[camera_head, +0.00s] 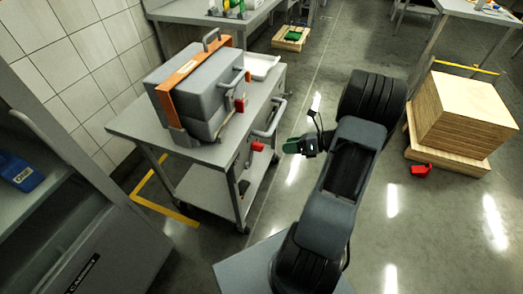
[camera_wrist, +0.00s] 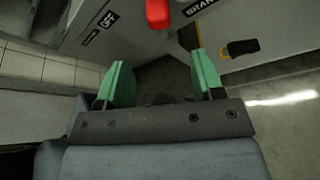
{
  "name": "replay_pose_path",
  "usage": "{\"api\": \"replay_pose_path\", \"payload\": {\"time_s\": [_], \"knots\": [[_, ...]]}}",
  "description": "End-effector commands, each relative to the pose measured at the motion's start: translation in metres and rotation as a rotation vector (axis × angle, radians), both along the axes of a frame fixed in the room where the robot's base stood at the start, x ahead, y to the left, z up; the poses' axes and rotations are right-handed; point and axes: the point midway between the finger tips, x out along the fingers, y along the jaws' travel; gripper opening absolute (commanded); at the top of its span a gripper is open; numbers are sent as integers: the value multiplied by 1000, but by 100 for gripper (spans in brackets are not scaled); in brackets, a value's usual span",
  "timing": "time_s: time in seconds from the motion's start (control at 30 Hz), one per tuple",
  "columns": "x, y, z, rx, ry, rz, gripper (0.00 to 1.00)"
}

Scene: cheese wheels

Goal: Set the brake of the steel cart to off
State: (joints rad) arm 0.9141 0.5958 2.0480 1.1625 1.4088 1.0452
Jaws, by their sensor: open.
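The steel cart (camera_head: 190,145) stands left of my arm, with a push handle (camera_head: 270,118) on its near right end. A red brake grip (camera_head: 258,146) sticks out from that end below the handle. In the wrist view the red grip (camera_wrist: 157,13) is at the top centre, ahead of my fingers and apart from them. An "OFF" label (camera_wrist: 108,20) is left of it, and a partly cut-off "BRAKE" label (camera_wrist: 200,6) is right. My gripper (camera_head: 292,146), with green fingers, is right of the red grip. It is open and empty in the wrist view (camera_wrist: 162,77).
A grey case with an orange strap (camera_head: 196,92) and a white tray (camera_head: 260,66) sit on the cart top.

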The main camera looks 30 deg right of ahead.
Motion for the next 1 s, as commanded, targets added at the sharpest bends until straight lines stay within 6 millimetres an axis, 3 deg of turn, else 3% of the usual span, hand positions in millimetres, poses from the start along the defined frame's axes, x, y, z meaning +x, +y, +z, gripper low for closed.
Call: {"api": "replay_pose_path", "payload": {"time_s": [0.3,0.5,1.0], "knots": [[34,49,-22,-2,0,7,62],[50,71,-31,-3,-1,7,62],[61,86,-36,-5,-1,4,62]]}}
